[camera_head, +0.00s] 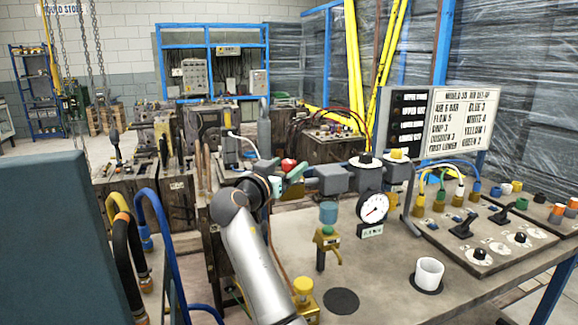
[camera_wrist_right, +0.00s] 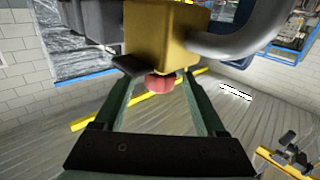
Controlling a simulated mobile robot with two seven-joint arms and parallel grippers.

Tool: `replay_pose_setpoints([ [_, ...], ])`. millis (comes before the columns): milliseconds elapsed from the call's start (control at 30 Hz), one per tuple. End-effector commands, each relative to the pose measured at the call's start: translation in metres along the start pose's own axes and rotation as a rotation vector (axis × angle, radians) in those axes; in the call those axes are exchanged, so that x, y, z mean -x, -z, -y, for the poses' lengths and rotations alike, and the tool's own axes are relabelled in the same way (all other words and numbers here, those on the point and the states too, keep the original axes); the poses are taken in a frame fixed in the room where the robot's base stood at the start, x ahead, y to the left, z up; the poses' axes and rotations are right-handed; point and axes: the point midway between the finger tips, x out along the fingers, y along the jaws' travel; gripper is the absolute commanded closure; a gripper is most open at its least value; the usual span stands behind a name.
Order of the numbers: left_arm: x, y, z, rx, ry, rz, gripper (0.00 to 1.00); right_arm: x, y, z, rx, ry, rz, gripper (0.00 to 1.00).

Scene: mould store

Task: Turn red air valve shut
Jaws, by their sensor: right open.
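The red air valve knob (camera_head: 289,165) shows in the head view at the left end of the grey air-line units above the bench. In the right wrist view the red knob (camera_wrist_right: 160,83) sticks out of a brass-yellow block (camera_wrist_right: 165,38). My right gripper (camera_head: 286,180) is at the knob, its arm coming up from the bottom of the head view. In the right wrist view its green fingers (camera_wrist_right: 160,78) stand apart on either side of the knob, with gaps visible. The fingertips are partly hidden by the block. My left gripper is not in view.
A pressure gauge (camera_head: 373,208) and a blue-topped fitting (camera_head: 328,213) stand right of my gripper. A white cup (camera_head: 429,273) and a valve panel (camera_head: 480,240) are on the bench. Hoses (camera_head: 165,250) loop at the left.

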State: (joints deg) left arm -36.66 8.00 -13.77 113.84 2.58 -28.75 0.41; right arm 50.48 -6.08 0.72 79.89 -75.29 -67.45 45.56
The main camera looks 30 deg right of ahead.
Motion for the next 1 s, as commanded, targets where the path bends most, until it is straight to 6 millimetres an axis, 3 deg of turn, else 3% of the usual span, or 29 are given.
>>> replay_pose_setpoints([
  [300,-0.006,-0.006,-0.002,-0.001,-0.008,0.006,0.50,0.068,-0.002,0.000,-0.003,0.004,0.003,0.27],
  [500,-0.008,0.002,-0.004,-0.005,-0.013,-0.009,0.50,0.101,-0.001,0.000,0.000,0.002,0.001,0.27],
  [700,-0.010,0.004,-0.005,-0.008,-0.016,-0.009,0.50,0.113,0.000,0.000,0.000,0.001,0.001,0.27],
  [1000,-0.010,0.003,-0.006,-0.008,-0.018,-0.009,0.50,0.113,0.000,0.000,0.000,0.000,0.000,0.27],
])
